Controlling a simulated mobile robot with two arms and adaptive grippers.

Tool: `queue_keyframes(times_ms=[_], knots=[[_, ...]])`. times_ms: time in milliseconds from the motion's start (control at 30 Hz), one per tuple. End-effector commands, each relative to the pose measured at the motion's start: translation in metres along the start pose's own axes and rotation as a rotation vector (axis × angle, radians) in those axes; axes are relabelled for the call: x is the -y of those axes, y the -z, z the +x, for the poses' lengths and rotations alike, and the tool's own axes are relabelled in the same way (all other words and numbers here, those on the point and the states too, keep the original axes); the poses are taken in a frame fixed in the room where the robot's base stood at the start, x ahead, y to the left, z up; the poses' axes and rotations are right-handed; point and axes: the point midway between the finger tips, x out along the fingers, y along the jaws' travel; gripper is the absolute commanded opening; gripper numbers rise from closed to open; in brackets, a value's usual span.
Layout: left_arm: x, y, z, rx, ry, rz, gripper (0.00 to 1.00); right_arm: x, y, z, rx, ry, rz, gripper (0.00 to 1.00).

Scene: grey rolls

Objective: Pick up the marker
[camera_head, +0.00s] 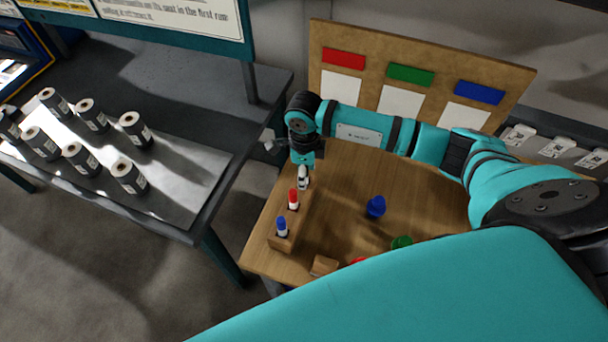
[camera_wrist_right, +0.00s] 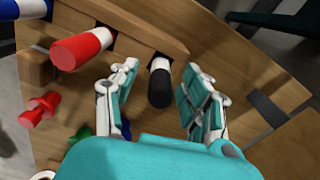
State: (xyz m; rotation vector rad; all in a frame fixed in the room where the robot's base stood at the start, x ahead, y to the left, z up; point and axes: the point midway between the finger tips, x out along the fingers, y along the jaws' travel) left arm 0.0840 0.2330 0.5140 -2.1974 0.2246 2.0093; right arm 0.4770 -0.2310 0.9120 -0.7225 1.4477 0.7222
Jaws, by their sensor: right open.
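Blue (camera_head: 281,229), red (camera_head: 293,200) and black markers stand in a row in a wooden holder (camera_head: 283,243) on the table's left side. In the right wrist view, the black marker (camera_wrist_right: 160,88) has a black end and some white, and lies between the fingers of my right gripper (camera_wrist_right: 160,72). The fingers are open, with a gap on both sides of it. The red marker (camera_wrist_right: 82,47) and blue marker (camera_wrist_right: 30,8) are to the left there. In the head view, my right gripper (camera_head: 303,178) hangs over the holder's far end. My left gripper is not in view.
A blue piece (camera_head: 376,206), a green piece (camera_head: 401,242) and a small wooden block (camera_head: 324,265) are on the wooden table. A board (camera_head: 420,48) with red, green and blue labels stands behind. A grey table (camera_head: 190,190) with several rolls is at left.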

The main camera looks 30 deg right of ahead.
Motion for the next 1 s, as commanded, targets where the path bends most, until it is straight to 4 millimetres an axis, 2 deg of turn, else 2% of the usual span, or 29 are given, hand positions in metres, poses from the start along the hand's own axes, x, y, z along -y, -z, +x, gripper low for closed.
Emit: queue_keyframes(times_ms=[167, 500, 533, 833, 1000], knots=[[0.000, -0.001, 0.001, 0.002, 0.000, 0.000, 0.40, 0.000, 0.000, 0.000, 0.000, 0.000, 0.000, 0.46], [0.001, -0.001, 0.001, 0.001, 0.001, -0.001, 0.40, 0.000, 0.000, 0.000, 0.000, 0.000, 0.001, 0.02], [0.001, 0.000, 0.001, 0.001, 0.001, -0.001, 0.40, 0.000, 0.000, 0.000, 0.000, 0.000, 0.001, 0.00], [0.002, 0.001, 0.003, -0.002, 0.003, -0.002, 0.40, 0.001, -0.001, -0.004, 0.002, 0.001, 0.001, 0.00], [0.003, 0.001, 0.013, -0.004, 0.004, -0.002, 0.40, 0.002, -0.001, -0.029, 0.004, 0.005, -0.001, 0.00]])
